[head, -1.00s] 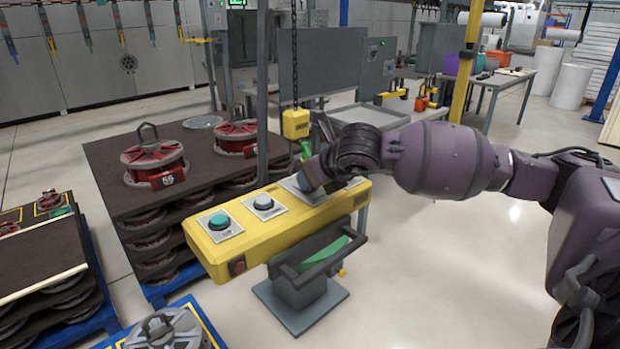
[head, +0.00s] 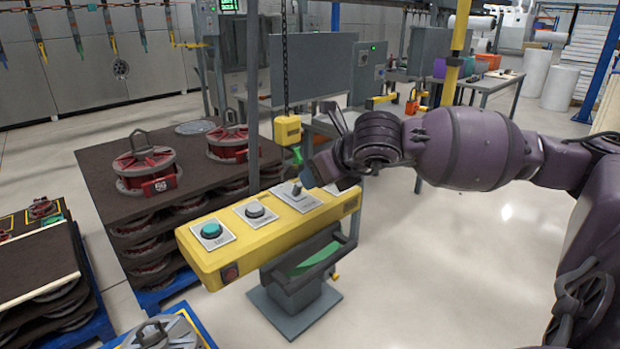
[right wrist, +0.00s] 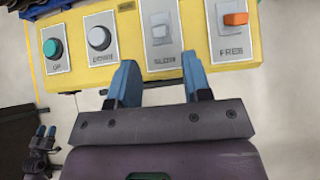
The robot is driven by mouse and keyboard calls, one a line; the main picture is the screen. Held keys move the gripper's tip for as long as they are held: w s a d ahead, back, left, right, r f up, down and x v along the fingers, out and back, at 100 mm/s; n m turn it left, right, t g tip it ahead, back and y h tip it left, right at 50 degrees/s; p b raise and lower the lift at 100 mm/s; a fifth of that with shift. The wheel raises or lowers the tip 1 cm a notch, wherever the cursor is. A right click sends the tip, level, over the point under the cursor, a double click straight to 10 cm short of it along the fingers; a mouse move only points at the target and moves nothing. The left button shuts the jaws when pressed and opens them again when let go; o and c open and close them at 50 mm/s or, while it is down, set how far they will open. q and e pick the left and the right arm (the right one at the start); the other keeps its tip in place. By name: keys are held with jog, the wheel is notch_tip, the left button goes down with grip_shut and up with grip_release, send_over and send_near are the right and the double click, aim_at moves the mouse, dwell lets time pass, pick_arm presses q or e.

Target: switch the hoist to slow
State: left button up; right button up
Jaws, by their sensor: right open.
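The yellow control box (head: 240,254) has a row of controls on its top. In the right wrist view it shows a green UP button (right wrist: 51,48), a pale DOWN button (right wrist: 99,38), a grey switch lever (right wrist: 159,30) on the SLOW plate, and an orange FREE switch (right wrist: 236,19). The grey lever also shows in the head view (head: 296,188). My right gripper (right wrist: 159,80) is open and empty, its blue fingertips at the box's near edge below the SLOW plate, apart from the lever. In the head view the right gripper (head: 313,176) is partly hidden by its wrist.
A yellow hoist block (head: 288,129) hangs on a chain behind the box. Red reels (head: 145,165) stand on a brown stack at left. A grey pedestal with a tray (head: 300,268) stands at the box's front. Clear floor lies to the right.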

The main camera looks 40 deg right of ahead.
jog(key=v, duration=0.3)
jog(key=shift+s+p, duration=0.1)
jog(key=shift+p, duration=0.25)
